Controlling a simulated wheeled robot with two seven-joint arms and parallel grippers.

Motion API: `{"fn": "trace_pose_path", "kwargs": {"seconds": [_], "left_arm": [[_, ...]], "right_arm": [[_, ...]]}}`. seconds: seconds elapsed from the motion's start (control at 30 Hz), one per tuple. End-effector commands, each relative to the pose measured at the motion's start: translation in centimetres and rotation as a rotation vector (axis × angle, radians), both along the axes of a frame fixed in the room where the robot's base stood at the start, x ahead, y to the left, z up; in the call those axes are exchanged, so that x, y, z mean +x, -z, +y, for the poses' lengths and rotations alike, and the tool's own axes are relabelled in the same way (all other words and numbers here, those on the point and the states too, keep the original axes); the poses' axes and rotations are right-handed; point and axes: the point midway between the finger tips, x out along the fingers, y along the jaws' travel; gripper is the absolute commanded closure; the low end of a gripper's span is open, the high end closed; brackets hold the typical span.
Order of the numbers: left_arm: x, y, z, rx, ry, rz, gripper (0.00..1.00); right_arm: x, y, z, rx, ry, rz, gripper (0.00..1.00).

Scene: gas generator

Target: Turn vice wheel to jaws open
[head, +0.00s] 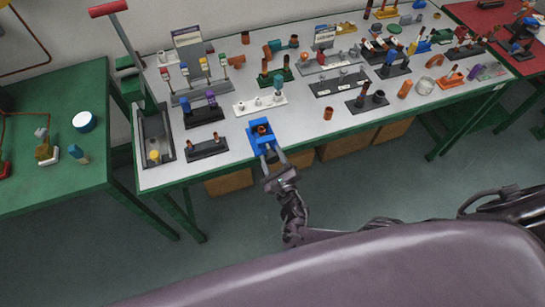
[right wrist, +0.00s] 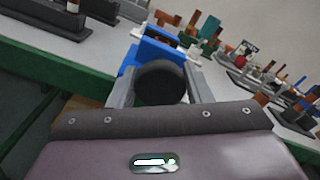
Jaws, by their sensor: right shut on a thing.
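The blue vice (head: 261,138) stands at the front edge of the white-topped bench. A brown piece (head: 262,128) shows at its top; I cannot tell how wide the jaws stand. My right gripper (head: 271,157) reaches the vice's front from below. In the right wrist view, the dark round vice wheel (right wrist: 161,83) sits between the two grey fingers of my right gripper (right wrist: 160,88), which is shut on it. The blue vice body (right wrist: 150,52) shows just behind the wheel and partly hidden by it. My left gripper is not in view.
The white bench (head: 225,165) carries many racks and small parts behind the vice. A black rack (head: 206,149) stands left of it and a brown cylinder (head: 328,114) right. A tall red-handled lever (head: 108,8) rises at the left. Floor before the bench is clear.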

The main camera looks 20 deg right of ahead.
Motion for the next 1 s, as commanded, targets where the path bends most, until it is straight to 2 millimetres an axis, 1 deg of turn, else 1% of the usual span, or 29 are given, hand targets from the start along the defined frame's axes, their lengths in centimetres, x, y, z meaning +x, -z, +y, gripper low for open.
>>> {"fn": "trace_pose_path", "kwargs": {"seconds": [0.2, 0.23, 0.37, 0.4, 0.63, 0.73, 0.87, 1.0], "left_arm": [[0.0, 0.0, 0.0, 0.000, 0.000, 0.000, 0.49], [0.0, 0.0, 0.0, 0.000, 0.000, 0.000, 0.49], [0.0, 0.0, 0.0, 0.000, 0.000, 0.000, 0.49], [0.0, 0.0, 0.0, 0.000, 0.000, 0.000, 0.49], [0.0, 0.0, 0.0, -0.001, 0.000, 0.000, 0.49], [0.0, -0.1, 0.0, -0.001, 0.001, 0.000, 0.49], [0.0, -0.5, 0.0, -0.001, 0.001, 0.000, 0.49], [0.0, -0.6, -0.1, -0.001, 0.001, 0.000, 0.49]], "right_arm": [[-0.1, 0.1, -0.1, -0.003, 0.001, 0.003, 0.78], [-0.1, 0.1, -0.1, -0.003, 0.001, 0.003, 0.54], [0.0, 0.1, -0.1, -0.002, 0.000, 0.002, 0.37], [0.0, 0.1, 0.0, -0.001, 0.000, 0.002, 0.34], [0.0, 0.0, 0.0, 0.000, 0.000, 0.001, 0.34], [-0.5, 0.0, 0.0, 0.000, 0.000, 0.001, 0.34], [-2.4, 0.0, -0.1, 0.000, -0.001, 0.004, 0.34], [-5.0, 0.1, -0.2, 0.001, -0.001, 0.005, 0.34]]}}
